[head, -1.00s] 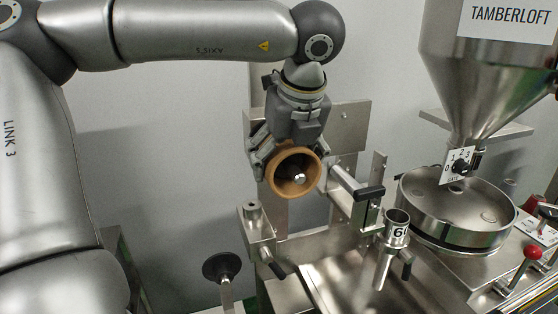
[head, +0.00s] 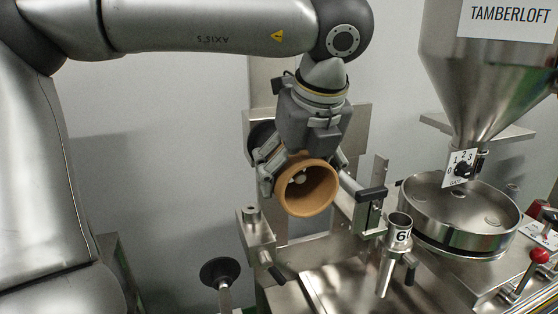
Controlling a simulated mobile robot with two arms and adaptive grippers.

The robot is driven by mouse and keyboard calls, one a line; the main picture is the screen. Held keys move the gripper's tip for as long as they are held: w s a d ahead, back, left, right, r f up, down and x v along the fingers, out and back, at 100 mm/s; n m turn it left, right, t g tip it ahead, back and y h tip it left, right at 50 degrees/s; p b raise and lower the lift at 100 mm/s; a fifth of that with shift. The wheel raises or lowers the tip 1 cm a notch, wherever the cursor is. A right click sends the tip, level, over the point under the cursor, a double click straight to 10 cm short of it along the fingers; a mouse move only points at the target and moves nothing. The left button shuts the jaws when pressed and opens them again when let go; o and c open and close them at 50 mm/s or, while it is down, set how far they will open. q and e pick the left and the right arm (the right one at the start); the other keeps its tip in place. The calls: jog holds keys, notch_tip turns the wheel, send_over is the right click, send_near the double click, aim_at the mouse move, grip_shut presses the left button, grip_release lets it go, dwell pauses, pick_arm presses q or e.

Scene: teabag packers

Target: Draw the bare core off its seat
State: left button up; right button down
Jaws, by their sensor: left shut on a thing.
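The bare core (head: 309,200) is a brown, hollow ring with its open end towards the camera. It shows in the head view, in the middle. My left gripper (head: 305,180) comes from above and is shut on the core, one finger at its left side and the other mostly behind its right side. A rounded metal tip, likely the end of the seat (head: 299,177), shows inside the core's opening, set back from the front rim. Whether the core touches it cannot be told. My right gripper is out of view.
A steel bracket with a black handle (head: 371,194) stands close right of the core. A metal block (head: 254,228) stands below left. A cup marked 6 (head: 399,228), a round steel pan (head: 462,238) and a hopper (head: 478,70) are to the right.

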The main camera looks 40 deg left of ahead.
aim_at(308, 213)
pick_arm(q)
jog(key=shift+s+d+b, duration=0.35)
jog(key=shift+s+d, duration=0.05)
jog(key=shift+d, duration=0.35)
jog(key=shift+s+d+b, duration=0.35)
jog(key=shift+s+d, duration=0.05)
jog(key=shift+d, duration=0.35)
jog(key=shift+s+d, duration=0.35)
jog(key=shift+d, duration=0.35)
jog(key=shift+s+d, duration=0.35)
jog(key=shift+d, duration=0.3)
jog(key=shift+s+d, duration=0.35)
jog(key=shift+d, duration=0.3)
jog(key=shift+s+d, duration=0.3)
jog(key=shift+d, duration=0.3)
